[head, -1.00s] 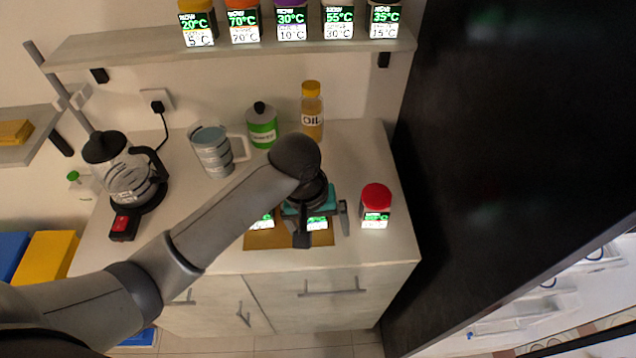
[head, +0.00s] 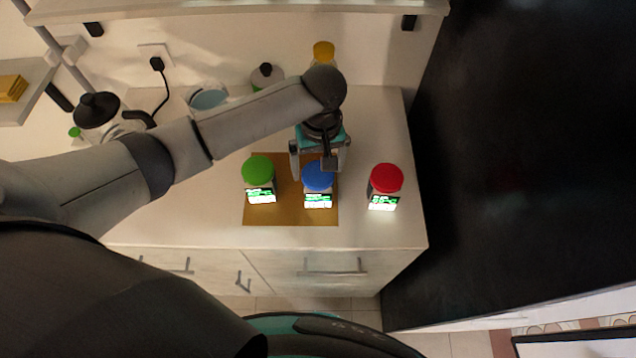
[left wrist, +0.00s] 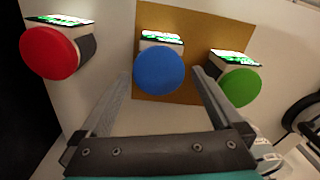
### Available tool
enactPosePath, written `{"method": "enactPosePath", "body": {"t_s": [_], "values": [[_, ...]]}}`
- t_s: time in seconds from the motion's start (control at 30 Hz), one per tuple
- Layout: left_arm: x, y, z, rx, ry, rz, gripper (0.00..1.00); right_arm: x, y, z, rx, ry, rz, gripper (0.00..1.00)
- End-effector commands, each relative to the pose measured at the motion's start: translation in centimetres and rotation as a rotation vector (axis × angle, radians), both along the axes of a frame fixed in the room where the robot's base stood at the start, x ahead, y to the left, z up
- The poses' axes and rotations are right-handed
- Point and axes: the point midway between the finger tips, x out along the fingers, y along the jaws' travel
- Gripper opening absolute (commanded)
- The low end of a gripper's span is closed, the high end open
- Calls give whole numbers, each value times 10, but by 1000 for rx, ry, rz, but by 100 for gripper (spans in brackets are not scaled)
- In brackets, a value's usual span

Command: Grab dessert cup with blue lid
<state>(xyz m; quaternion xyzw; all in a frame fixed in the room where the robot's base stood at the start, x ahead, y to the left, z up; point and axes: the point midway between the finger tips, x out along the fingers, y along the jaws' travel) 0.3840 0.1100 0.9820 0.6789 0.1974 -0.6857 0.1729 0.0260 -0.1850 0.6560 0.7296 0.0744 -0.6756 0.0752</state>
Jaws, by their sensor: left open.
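The dessert cup with the blue lid (head: 318,176) stands on the brown mat (head: 281,216), with a lit display on its front. My left gripper (head: 318,175) is just behind and above it in the head view. In the left wrist view the blue-lidded cup (left wrist: 160,70) sits ahead of and between the two open fingers (left wrist: 160,85). The fingers do not appear to press on it. The gripper is empty. My right gripper is not in view.
A green-lidded cup (head: 258,170) stands on the mat to the left, and a red-lidded cup (head: 386,179) stands off it to the right. A yellow-capped bottle (head: 324,52) is behind. A tall dark panel (head: 500,150) borders the counter's right side.

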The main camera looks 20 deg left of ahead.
Motion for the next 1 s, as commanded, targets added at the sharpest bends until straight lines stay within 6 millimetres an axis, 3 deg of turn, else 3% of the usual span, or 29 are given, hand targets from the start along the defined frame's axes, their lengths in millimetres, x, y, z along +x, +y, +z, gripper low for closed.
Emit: {"method": "enactPosePath", "body": {"t_s": [0.17, 0.5, 0.8, 1.0], "values": [[0, 0, -11, -1, 1, 0, 100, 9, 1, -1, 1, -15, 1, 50], [2, 2, -55, 0, 0, -2, 100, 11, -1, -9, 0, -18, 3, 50], [2, 2, -58, 0, -1, -2, 100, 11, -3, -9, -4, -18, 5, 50], [2, 2, -58, 0, -1, -2, 78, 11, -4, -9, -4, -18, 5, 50]]}}
